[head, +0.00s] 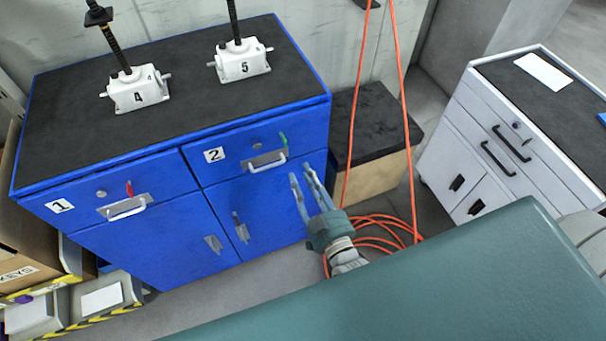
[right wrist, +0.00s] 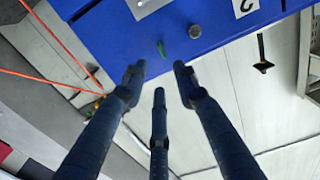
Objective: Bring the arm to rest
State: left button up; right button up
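My right gripper (head: 301,175) is in front of the right side of the blue cabinet (head: 165,250), below drawer 2 (head: 232,172). Its fingers are spread and hold nothing. In the right wrist view my right gripper (right wrist: 158,78) shows three dark fingers standing apart, with the blue cabinet front (right wrist: 120,30) beyond the tips. Whether the fingers touch the cabinet I cannot tell. My left gripper is not in view.
Two white screw jacks, 4 (head: 137,92) and 5 (head: 240,64), stand on the cabinet top. Both drawers look shut. An orange cable (head: 385,236) lies coiled beside my right gripper. A black-topped box (head: 374,120) and a white drawer cabinet (head: 520,140) stand at right.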

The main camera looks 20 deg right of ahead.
jog(key=shift+f, duration=0.1)
jog(key=s+a+f+n+g+y+b, duration=0.15)
jog(key=s+f+g, duration=0.35)
jog(key=f, duration=1.1)
jog(key=s+f+g+b, duration=0.3)
jog(key=s+f, duration=0.4)
jog(key=f, duration=1)
jog(key=s+d+f+g+h+b, duration=0.1)
jog(key=s+d+f+g, duration=0.3)
jog(key=s+f, duration=0.6)
jog(key=s+d+f+g+h+b, duration=0.1)
jog(key=s+d+f+g, duration=0.3)
jog(key=s+f, duration=0.6)
jog(key=s+g+b, duration=0.1)
jog(key=s, duration=0.7)
jog(key=shift+d+b, duration=0.2)
jog(key=shift+b, duration=0.15)
jog(key=shift+c, duration=0.5)
